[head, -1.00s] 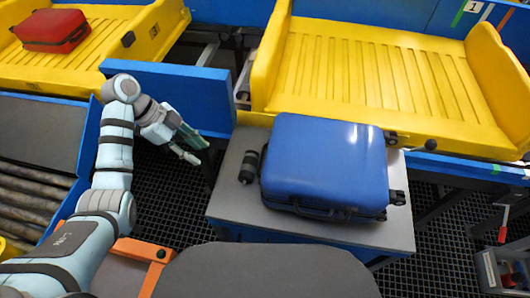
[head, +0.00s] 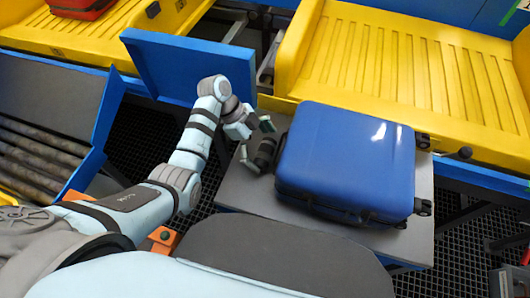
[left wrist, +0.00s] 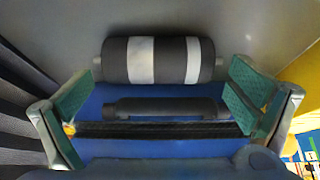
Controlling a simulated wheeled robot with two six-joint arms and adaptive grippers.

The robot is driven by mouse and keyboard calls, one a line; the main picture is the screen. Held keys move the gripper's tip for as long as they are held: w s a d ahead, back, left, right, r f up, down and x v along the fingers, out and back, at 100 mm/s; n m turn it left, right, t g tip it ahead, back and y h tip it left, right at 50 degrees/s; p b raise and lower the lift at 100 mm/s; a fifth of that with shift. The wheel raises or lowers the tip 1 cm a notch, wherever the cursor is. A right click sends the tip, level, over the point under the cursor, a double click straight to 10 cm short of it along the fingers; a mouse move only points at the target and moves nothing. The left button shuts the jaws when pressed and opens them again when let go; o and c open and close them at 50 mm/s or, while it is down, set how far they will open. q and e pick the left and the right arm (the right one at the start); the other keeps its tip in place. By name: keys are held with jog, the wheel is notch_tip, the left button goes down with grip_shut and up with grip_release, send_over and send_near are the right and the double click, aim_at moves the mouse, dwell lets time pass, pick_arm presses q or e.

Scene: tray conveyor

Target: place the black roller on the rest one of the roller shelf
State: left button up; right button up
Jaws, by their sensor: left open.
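The black roller lies on the grey table (head: 242,191), just left of the blue suitcase. In the head view the roller (head: 265,152) is partly covered by my left gripper (head: 257,146). In the left wrist view the roller (left wrist: 172,60) shows pale bands. There my left gripper (left wrist: 156,105) is open, with one green-padded finger towards each end of the roller. The fingers do not grip it. In the head view, a dark slope with several rollers (head: 38,146) in a blue frame is at the left; I cannot tell whether this is the roller shelf. My right gripper is out of view.
A blue panel (head: 190,66) and yellow trays (head: 390,65) are behind. A red suitcase is at the top left.

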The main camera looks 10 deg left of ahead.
pick_arm(q)
jog(key=shift+s+d+f, duration=0.1)
jog(key=shift+d+f, duration=0.15)
jog(key=shift+f, duration=0.15)
jog(key=c, duration=1.6)
